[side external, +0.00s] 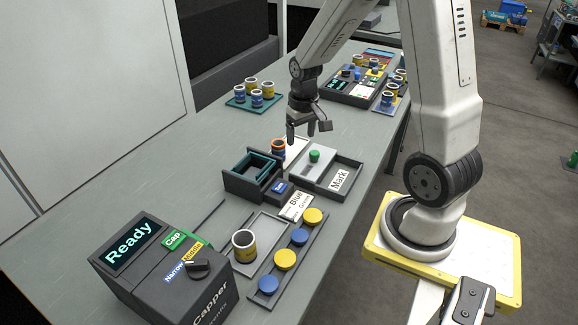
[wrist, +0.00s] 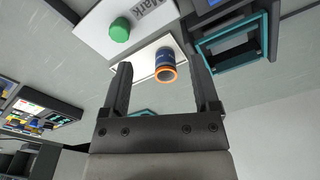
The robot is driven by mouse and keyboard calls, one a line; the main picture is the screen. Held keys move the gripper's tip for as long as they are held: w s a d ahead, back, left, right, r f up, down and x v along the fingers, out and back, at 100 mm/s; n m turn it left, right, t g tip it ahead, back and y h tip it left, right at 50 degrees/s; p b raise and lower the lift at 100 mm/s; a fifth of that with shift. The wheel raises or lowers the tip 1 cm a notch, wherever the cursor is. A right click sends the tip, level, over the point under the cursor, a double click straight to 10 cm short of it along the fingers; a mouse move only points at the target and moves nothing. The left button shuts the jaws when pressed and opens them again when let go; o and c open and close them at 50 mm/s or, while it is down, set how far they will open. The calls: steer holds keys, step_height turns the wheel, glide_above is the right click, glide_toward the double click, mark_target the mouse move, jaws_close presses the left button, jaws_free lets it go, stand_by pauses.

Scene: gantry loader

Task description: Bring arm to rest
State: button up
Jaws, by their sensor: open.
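My gripper (side external: 300,132) hangs fingers down over the table, in front of the middle of the bench. In the wrist view my gripper (wrist: 157,62) is open, with its two fingers apart. A blue jar with an orange rim (side external: 278,149) stands on a white plate (side external: 297,148) just left of and below the fingers. In the wrist view the jar (wrist: 166,70) shows between the fingers, beyond them. The fingers seem clear of it, though the exact gap is hard to tell. My arm reaches over from its base at the right.
A teal-framed box (side external: 245,182) and a "Mark" station with a green button (side external: 314,155) flank the jar. The capper (side external: 160,270) reads "Ready". A yellow jar (side external: 244,246) and a tray of yellow and blue caps (side external: 285,260) stand in front. Trays of jars (side external: 239,104) stand farther back.

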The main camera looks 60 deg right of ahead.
steer(key=s+a+n+t, duration=0.1)
steer(key=s+a+n, duration=0.1)
steer(key=a, duration=0.6)
steer(key=s+a+r+n+t, duration=0.1)
steer(key=s+a+n, duration=0.1)
steer(key=a, duration=0.6)
steer(key=shift+a+n, duration=0.4)
steer(key=shift+n, duration=0.2)
